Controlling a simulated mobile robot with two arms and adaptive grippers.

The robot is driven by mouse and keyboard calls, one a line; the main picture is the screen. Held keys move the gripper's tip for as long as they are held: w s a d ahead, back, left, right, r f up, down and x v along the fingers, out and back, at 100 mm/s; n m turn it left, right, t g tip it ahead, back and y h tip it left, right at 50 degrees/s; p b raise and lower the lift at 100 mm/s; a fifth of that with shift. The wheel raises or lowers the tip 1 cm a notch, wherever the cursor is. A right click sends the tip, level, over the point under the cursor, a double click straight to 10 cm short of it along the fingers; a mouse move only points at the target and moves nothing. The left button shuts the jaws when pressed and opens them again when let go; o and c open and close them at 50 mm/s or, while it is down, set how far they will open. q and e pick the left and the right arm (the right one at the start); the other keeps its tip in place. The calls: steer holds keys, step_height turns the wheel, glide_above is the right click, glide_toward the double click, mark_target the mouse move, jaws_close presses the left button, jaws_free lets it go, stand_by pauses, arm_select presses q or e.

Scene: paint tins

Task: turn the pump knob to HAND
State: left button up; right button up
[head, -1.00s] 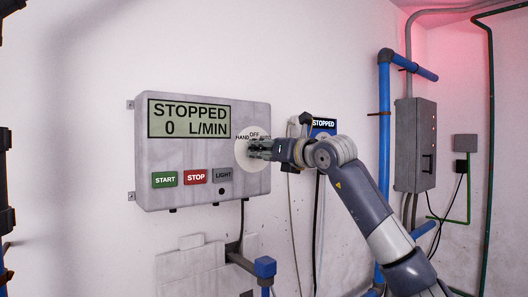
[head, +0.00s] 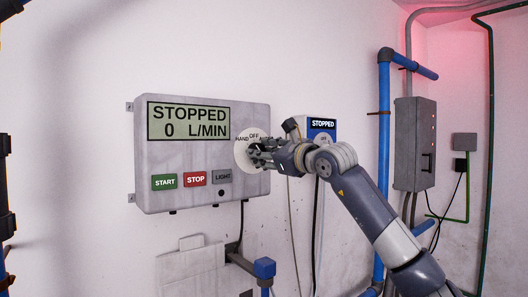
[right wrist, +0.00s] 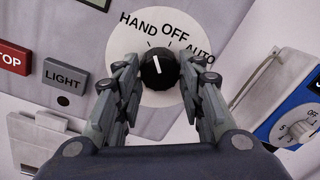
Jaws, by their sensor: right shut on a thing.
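The pump knob (right wrist: 157,72) is black and round with a white pointer line. In the head view the gripper (head: 256,152) covers the knob and part of the dial (head: 240,153). The dial is on the grey pump panel (head: 200,152), whose display (head: 188,120) reads STOPPED, 0 L/MIN. My left gripper is not in view.
START (head: 165,182), STOP (head: 195,178) and LIGHT (head: 222,176) buttons are left of the dial. A blue-fronted unit (head: 322,125) with its own dial is close on the right. Blue pipes (head: 384,130) and a grey box (head: 414,145) are farther right.

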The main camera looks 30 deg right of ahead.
steer(key=shift+n, duration=0.9)
steer(key=o, duration=1.1)
steer(key=shift+c, duration=0.2)
steer(key=s, duration=1.2)
steer(key=shift+d+f, duration=0.2)
steer(key=shift+d, duration=0.1)
